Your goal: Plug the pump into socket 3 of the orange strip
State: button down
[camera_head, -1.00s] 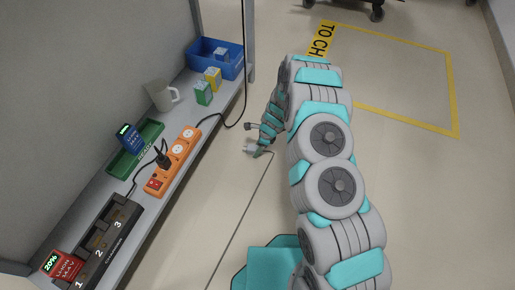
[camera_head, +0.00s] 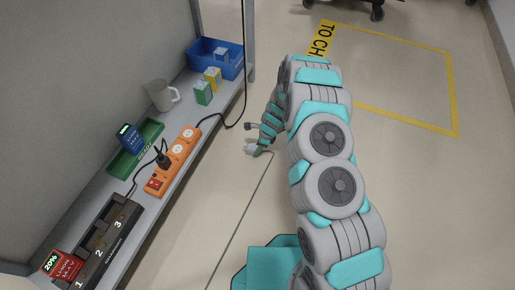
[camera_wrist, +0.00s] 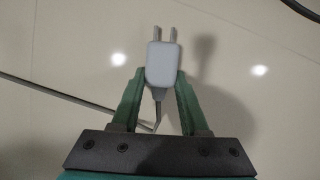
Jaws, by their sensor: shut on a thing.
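The orange strip (camera_head: 157,183) lies on the shelf at left in the head view. It has a red switch at its near end, then a black plug (camera_head: 163,159) with a cord, then two white sockets that look empty. My gripper (camera_wrist: 161,76) is shut on a pale grey plug (camera_wrist: 164,62). Its two prongs point away from the gripper, and its cord runs back between the fingers. In the head view the held plug (camera_head: 249,148) is over the floor, to the right of the shelf and strip, apart from both. The pump itself is not identifiable.
On the shelf are a black charger (camera_head: 107,236) with a red battery, a green tray (camera_head: 150,130) with a blue battery, a mug (camera_head: 157,94), green and yellow boxes, and a blue bin (camera_head: 232,69). A black cable hangs over the shelf's edge. The floor beside it is open.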

aim_at(255, 147)
jog(key=shift+r, duration=0.1)
dwell(0.5)
jog(key=shift+r+p, duration=1.25)
jog(key=shift+r, duration=0.2)
